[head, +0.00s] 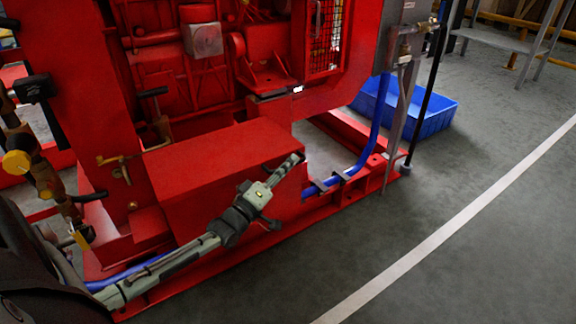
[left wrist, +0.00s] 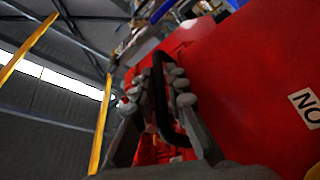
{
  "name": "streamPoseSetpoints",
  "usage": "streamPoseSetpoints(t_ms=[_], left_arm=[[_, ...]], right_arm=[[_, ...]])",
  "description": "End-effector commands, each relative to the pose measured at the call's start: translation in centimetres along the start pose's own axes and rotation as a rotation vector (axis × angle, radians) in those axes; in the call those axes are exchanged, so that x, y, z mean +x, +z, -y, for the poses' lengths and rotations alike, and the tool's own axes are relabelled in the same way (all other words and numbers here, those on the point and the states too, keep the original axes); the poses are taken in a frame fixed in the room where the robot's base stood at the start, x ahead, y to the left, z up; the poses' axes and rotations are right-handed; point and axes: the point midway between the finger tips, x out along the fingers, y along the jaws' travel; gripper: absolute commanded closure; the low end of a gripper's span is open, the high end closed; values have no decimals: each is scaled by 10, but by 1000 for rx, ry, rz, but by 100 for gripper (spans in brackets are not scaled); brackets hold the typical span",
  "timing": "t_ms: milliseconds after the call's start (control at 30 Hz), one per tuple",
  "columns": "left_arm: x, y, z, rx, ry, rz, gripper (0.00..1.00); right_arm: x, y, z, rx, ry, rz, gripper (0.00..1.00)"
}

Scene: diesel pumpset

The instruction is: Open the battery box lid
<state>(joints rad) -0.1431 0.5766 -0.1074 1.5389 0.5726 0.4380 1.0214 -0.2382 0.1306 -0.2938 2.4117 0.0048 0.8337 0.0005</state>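The red battery box (head: 185,205) stands low at the front of the red pumpset, and its flat lid (head: 225,145) looks closed. My left gripper (head: 293,164) reaches in from the lower left to the box's front right corner. In the left wrist view its two fingers (left wrist: 160,90) lie close on both sides of a black handle (left wrist: 159,75) in front of a red surface. The fingers look shut on this handle. In the head view the handle is hidden by the gripper. My right gripper is in neither view.
A blue hose (head: 370,140) runs beside the box along the red base frame (head: 345,190). A blue crate (head: 435,117) stands on the floor behind it. Brass valves (head: 45,180) stick out at the left. The grey floor (head: 430,260) at the front right is clear.

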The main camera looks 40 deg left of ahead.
Motion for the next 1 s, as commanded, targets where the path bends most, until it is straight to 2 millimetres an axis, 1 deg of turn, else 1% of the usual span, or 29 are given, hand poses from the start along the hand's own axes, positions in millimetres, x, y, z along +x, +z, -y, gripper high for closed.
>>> streamPoseSetpoints(t_ms=[33, 67, 567, 767, 833, 900, 967, 1000], left_arm=[[0, 0, 0, 0, 0, 0, 96], [0, 0, 0, 0, 0, 0, 100], [0, -1, -2, -4, -1, 0, 100], [2, -6, -11, -30, -10, -2, 100], [4, -9, -15, -45, -16, -2, 100], [5, -12, -20, -63, -23, -2, 100], [6, -15, -24, -80, -30, -2, 100], [7, -17, -27, -91, -34, -3, 100]], right_arm=[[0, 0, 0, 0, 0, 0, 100], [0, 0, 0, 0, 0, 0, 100], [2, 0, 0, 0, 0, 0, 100], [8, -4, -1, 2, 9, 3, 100], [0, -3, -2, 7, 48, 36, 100], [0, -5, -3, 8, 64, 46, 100], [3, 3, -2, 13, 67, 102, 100], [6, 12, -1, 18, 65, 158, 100]])
